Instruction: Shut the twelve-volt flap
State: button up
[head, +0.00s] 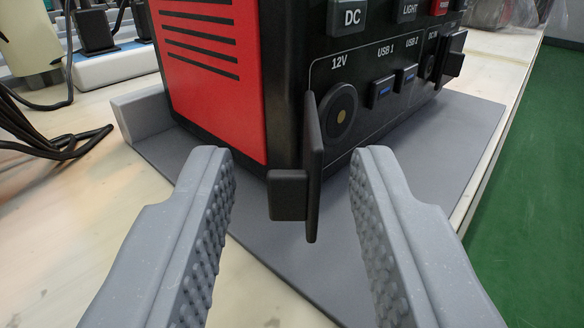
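The twelve-volt flap (314,165) is a thin black plate that stands swung out from the front of the red and black power station (215,65). A small black block (288,195) sticks out from its left side. The round 12V socket (340,115) is uncovered to the right of the flap. My gripper (291,165) is open, with one grey, studded finger on each side of the flap. Neither finger appears to touch the flap. The flap's hinge is hard to make out.
The power station stands on a grey base plate (440,160) with a raised block at the left. Another black flap (452,58) sticks out by the DC IN port. Black cables (50,140) and a white power strip (115,65) lie at the left. Green floor shows past the table's right edge.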

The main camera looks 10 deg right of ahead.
grip_shut()
jog(key=shift+a, duration=0.15)
